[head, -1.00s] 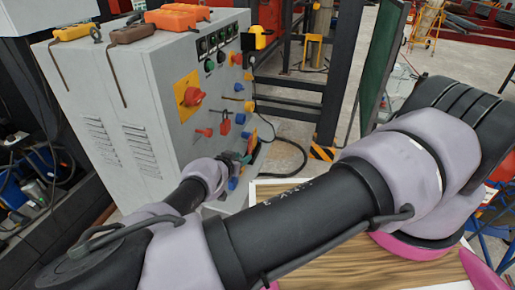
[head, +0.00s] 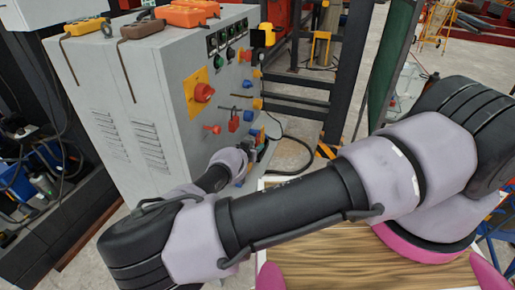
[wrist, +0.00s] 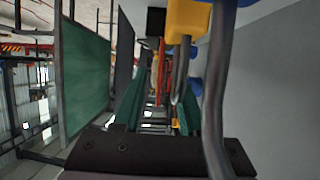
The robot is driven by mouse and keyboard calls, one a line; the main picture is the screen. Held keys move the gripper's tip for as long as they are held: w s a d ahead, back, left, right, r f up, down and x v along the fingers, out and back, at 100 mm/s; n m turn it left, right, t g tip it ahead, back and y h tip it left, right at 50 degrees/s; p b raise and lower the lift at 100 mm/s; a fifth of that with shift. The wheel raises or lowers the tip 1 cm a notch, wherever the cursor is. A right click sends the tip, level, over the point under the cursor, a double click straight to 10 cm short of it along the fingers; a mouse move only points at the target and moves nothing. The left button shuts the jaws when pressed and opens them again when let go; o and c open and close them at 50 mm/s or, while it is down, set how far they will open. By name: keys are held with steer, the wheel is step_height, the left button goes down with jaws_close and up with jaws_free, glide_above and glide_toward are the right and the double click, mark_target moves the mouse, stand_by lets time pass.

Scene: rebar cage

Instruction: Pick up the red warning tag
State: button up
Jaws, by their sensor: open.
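The red warning tag (head: 234,123) hangs on the front of the grey control cabinet, among its knobs and levers, in the head view. My gripper (head: 259,143) is low at the cabinet's right edge, to the right of and below the tag in the picture. It is small and partly hidden by my wrist. In the wrist view my gripper (wrist: 158,105) shows two green fingers spread apart. A thin orange-red strip stands beyond the fingers there; I cannot tell if it is the tag seen edge-on. No hold on anything is visible.
The grey cabinet (head: 150,110) carries a red rotary switch (head: 204,92) and several coloured knobs. A yellow part (wrist: 188,20) and a grey bar (wrist: 214,90) are close to the wrist camera. A dark green panel (head: 385,70) stands to the right.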

steer(key=shift+w+f, duration=0.1)
steer(key=shift+w, duration=0.1)
jaws_close()
steer(key=shift+r, duration=0.2)
